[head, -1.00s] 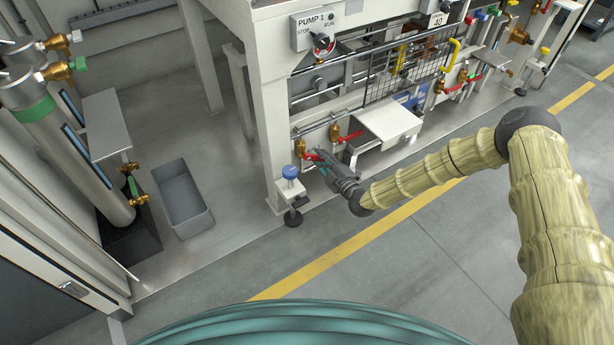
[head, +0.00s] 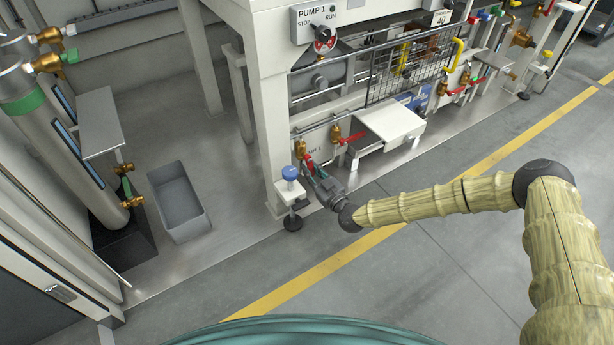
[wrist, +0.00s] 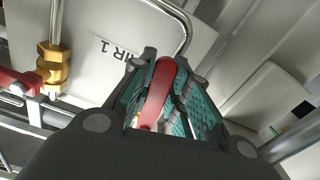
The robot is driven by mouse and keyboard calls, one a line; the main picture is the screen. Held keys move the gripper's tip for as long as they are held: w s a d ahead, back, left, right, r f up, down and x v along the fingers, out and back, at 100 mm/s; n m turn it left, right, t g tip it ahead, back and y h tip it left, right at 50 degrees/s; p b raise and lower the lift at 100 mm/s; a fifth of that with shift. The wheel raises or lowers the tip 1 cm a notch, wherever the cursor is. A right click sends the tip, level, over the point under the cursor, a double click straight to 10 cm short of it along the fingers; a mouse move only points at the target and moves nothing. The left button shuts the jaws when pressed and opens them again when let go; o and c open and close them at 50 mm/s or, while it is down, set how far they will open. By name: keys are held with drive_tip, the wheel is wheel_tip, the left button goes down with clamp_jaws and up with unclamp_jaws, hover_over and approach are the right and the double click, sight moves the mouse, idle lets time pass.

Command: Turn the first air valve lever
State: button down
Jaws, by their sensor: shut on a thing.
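The first air valve (head: 299,149) is a brass valve with a red lever, low on the front of the pump frame by an AIR 1 label (wrist: 117,50). In the head view its red lever (head: 308,160) points down and slightly right, towards the viewer. My gripper (head: 311,169) is shut on this lever. In the wrist view the red lever (wrist: 157,92) lies between the teal finger pads of my gripper (wrist: 168,98). The fingers hide part of the lever.
A second brass valve (head: 336,134) with a red lever pointing right stands close by. A blue-topped post (head: 289,174) is just left of my gripper. A white shelf (head: 388,124) juts out at right. The floor in front is clear.

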drive_tip(key=shift+s+a+f+m, duration=0.2)
drive_tip(key=shift+s+a+m, duration=0.1)
drive_tip(key=shift+m, duration=0.5)
drive_tip(key=c, duration=1.7)
unclamp_jaws()
drive_tip(key=shift+a+r+m, duration=0.15)
drive_tip(key=shift+m, duration=0.15)
drive_tip(key=o, duration=0.4)
drive_tip(key=shift+s+d, duration=0.25)
drive_tip(key=shift+s, duration=0.05)
drive_tip(key=shift+s+d+p, duration=0.35)
drive_tip(key=shift+s+p, duration=0.05)
drive_tip(key=shift+s, duration=0.15)
drive_tip(key=shift+p+v, duration=1.15)
drive_tip(key=shift+v, duration=1.8)
